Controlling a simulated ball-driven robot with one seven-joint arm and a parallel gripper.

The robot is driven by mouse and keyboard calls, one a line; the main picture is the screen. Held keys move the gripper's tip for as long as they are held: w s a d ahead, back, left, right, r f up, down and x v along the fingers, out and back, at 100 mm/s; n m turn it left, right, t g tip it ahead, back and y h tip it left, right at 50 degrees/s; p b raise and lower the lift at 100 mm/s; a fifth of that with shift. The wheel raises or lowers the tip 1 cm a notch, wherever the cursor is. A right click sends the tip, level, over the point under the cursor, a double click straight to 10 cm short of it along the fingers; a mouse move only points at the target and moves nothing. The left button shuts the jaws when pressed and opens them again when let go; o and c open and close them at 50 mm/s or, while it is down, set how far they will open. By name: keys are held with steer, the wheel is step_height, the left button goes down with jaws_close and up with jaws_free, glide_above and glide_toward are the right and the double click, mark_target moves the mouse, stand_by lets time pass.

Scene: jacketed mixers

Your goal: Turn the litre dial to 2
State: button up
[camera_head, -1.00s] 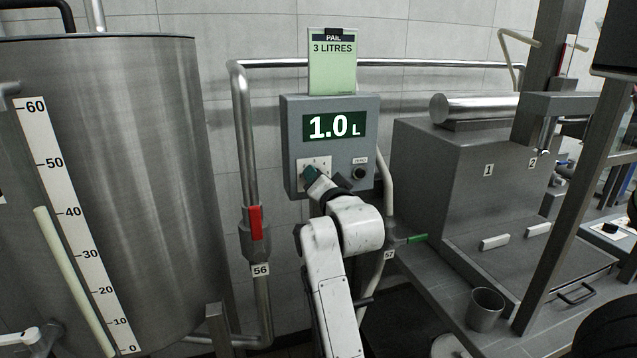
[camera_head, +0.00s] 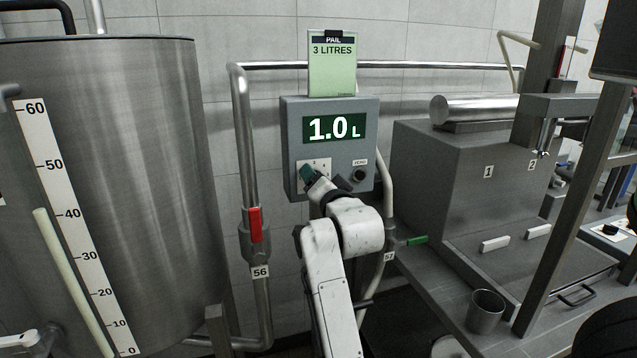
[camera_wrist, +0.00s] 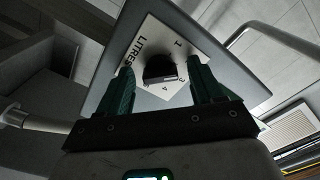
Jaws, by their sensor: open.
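The litre dial is a dark knob (camera_wrist: 160,68) on a white plate marked LITRES, with 1, 3 and 4 readable in the wrist view. The plate (camera_head: 304,165) also shows on the grey control box in the head view, mostly covered by my gripper. My gripper (camera_wrist: 161,66) is open, its two green fingers on either side of the knob. I cannot tell whether they touch it. In the head view my gripper (camera_head: 309,174) is at the box's lower left. The display (camera_head: 334,128) reads 1.0 L.
A black ZERO knob (camera_head: 360,175) sits right of the dial. A green card (camera_head: 332,72) above reads PAIL 3 LITRES. A red-handled valve (camera_head: 255,224) is on the left pipe and a green-handled one (camera_head: 416,239) on the right. A steel tank (camera_head: 110,150) stands left.

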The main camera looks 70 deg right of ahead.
steer(key=b+v, duration=0.1)
steer(key=v, duration=0.9)
steer(key=shift+s+a, duration=0.25)
steer(key=shift+s, duration=0.05)
